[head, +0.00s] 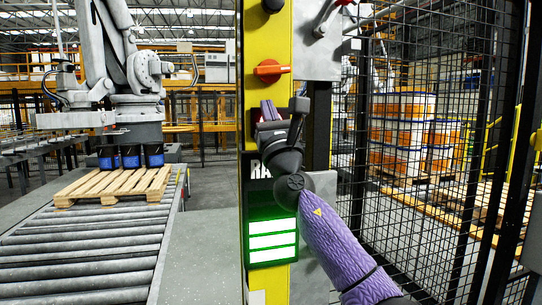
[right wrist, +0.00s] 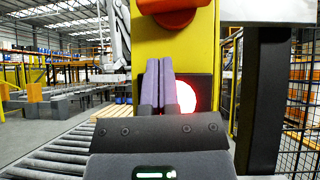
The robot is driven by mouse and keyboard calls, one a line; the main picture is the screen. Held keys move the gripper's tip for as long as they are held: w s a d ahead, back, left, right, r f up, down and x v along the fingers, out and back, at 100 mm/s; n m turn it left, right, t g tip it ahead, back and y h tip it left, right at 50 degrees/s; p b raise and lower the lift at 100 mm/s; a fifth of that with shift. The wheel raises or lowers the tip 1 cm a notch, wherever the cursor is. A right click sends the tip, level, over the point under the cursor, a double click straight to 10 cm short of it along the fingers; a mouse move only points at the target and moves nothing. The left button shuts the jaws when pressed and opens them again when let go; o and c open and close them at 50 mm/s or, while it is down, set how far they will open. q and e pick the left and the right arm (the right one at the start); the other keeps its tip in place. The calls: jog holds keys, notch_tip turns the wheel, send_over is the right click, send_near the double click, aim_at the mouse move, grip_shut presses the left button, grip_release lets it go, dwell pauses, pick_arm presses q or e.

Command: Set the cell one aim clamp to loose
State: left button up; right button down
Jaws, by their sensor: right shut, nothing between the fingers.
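An orange rotary handle (head: 271,70) sits on the yellow post (head: 277,30), its grip lying about level. It also shows at the top of the right wrist view (right wrist: 170,12). A red-handled lever (head: 325,18) is on a grey plate higher and to the right. No label shows which of these is the aim clamp. My right gripper (head: 268,111) is just below the orange handle, in front of the post and apart from the handle. Its purple fingers (right wrist: 157,88) are shut and empty. They partly hide a red glowing round light (right wrist: 186,97). My left gripper is not in view.
A green-framed lit panel (head: 271,241) is low on the post. A mesh fence (head: 415,150) stands at right. At left, a roller conveyor (head: 80,255) carries a wooden pallet (head: 115,186) under a large robot arm (head: 110,45) with dark blue pails (head: 130,157).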

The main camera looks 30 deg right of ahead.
jog(key=v, duration=0.9)
jog(key=shift+s+f+b, duration=0.25)
jog(key=shift+s+b, duration=0.05)
jog(key=shift+b, duration=0.15)
jog(key=shift+a, duration=0.1)
jog(key=shift+f, duration=0.1)
